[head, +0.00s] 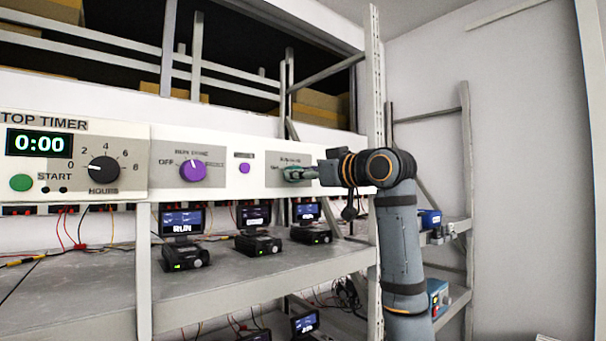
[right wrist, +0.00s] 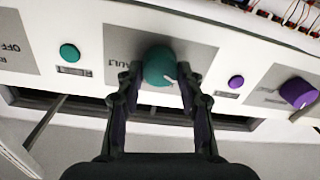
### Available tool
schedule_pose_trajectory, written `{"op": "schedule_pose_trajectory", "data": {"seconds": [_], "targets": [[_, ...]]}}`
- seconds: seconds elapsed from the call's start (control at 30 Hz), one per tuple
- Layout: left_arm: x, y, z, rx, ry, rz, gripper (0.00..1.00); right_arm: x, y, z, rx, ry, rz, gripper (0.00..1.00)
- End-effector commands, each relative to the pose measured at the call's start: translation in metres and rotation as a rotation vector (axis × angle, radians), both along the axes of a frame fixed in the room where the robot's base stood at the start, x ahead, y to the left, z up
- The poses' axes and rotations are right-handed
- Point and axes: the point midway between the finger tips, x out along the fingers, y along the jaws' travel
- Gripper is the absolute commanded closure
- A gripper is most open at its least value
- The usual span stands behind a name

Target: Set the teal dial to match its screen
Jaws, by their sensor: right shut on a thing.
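The teal dial (head: 291,175) is on the white panel, at the right end, mostly hidden behind my right gripper (head: 312,173). In the right wrist view the teal dial (right wrist: 158,66) sits on a grey plate, with a small white pointer mark at its lower right. My right gripper (right wrist: 160,78) is shut on it, one finger on each side. The plate's lettering is partly covered. A device screen (head: 306,211) stands on the shelf below the dial; its text is too small to read. My left gripper is not in view.
A purple dial (head: 193,170) and a small purple button (head: 244,168) are on the panel to the left. A teal button (right wrist: 69,53) is near the dial in the wrist view. Another screen (head: 182,221) reads RUN. A rack post (head: 374,110) stands close to my right arm.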

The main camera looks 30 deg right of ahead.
Motion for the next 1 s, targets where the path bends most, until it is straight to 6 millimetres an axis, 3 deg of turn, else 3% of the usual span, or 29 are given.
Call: {"op": "schedule_pose_trajectory", "data": {"seconds": [0.1,0.23,0.47,1.0], "targets": [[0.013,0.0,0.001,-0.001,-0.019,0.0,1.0,0.0,0.0,0.0,0.0,0.001,0.0,0.94],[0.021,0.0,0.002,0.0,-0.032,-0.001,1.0,0.0,0.0,-0.001,0.005,0.002,0.0,0.94],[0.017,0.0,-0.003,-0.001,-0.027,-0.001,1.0,0.0,0.0,-0.001,0.068,0.006,0.0,0.94],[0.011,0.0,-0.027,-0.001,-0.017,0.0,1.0,0.0,-0.001,-0.004,0.527,0.044,0.001,0.94]]}}
